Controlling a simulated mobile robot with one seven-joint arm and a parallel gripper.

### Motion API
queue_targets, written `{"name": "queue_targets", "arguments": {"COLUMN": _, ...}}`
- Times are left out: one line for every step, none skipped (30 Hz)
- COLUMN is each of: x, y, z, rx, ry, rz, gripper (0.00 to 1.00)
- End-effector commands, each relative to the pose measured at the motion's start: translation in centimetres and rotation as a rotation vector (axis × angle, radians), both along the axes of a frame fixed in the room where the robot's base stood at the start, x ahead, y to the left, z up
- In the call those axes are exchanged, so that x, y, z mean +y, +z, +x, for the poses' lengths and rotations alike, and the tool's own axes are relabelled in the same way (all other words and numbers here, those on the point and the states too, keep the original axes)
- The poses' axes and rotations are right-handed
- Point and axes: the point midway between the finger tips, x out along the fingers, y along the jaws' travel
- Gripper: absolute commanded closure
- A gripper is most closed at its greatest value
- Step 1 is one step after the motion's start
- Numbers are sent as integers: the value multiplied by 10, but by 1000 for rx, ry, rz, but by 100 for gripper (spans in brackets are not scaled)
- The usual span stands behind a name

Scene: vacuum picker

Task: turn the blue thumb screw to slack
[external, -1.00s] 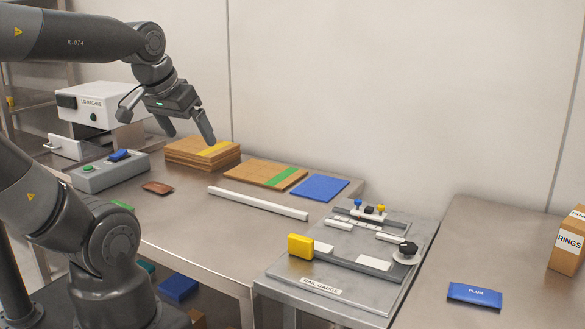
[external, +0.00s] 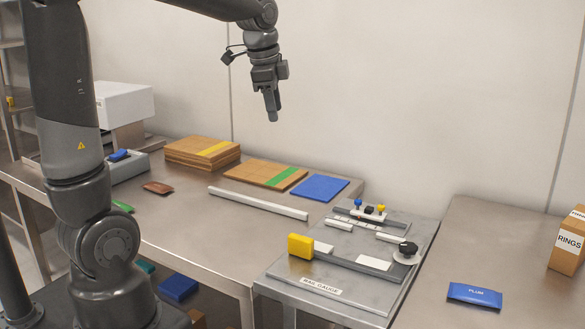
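The blue thumb screw (external: 358,203) is a small blue knob standing at the back of the rail gauge (external: 283,273), a grey metal plate fixture. My gripper (external: 272,117) hangs pointing down, high above the table, up and left of the gauge and apart from everything. I see its fingers edge-on, one in line with the other, so the gap between them is hidden. Nothing shows hanging from them.
The gauge also carries a yellow block (external: 300,246) and a black knob on a white disc (external: 405,250). A white bar (external: 258,204), a blue sheet (external: 319,187) and brown boards (external: 202,152) lie to the left. A blue PLUM packet (external: 475,295) and RINGS box (external: 567,247) are at right.

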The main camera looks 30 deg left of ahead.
Motion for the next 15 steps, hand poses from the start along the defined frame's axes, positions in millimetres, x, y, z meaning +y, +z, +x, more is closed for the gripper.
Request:
{"name": "queue_targets", "arguments": {"x": -10, "y": -6, "z": 15, "rx": 18, "ry": -74, "rz": 17, "gripper": 61}}
{"name": "queue_targets", "arguments": {"x": -16, "y": -9, "z": 23, "rx": 27, "ry": -123, "rz": 29, "gripper": 61}}
{"name": "queue_targets", "arguments": {"x": -23, "y": -14, "z": 33, "rx": 38, "ry": -186, "rz": 44, "gripper": 61}}
{"name": "queue_targets", "arguments": {"x": -29, "y": -18, "z": 41, "rx": 47, "ry": -235, "rz": 53, "gripper": 61}}
{"name": "queue_targets", "arguments": {"x": -35, "y": -22, "z": 49, "rx": 56, "ry": -283, "rz": 63, "gripper": 61}}
{"name": "queue_targets", "arguments": {"x": -43, "y": -27, "z": 59, "rx": 66, "ry": -347, "rz": 76, "gripper": 61}}
{"name": "queue_targets", "arguments": {"x": -49, "y": -32, "z": 66, "rx": 75, "ry": -396, "rz": 85, "gripper": 61}}
{"name": "queue_targets", "arguments": {"x": -55, "y": -37, "z": 73, "rx": 84, "ry": -444, "rz": 93, "gripper": 61}}
{"name": "queue_targets", "arguments": {"x": -64, "y": -44, "z": 82, "rx": 96, "ry": -510, "rz": 103, "gripper": 61}}
{"name": "queue_targets", "arguments": {"x": -70, "y": -50, "z": 89, "rx": 104, "ry": -558, "rz": 111, "gripper": 61}}
{"name": "queue_targets", "arguments": {"x": -77, "y": -56, "z": 96, "rx": 113, "ry": -606, "rz": 119, "gripper": 61}}
{"name": "queue_targets", "arguments": {"x": -85, "y": -64, "z": 104, "rx": 123, "ry": -671, "rz": 127, "gripper": 61}}
{"name": "queue_targets", "arguments": {"x": -92, "y": -70, "z": 111, "rx": 131, "ry": -720, "rz": 134, "gripper": 61}}
{"name": "queue_targets", "arguments": {"x": -99, "y": -77, "z": 116, "rx": 138, "ry": -769, "rz": 140, "gripper": 61}}
{"name": "queue_targets", "arguments": {"x": -107, "y": -86, "z": 124, "rx": 149, "ry": -831, "rz": 146, "gripper": 61}}
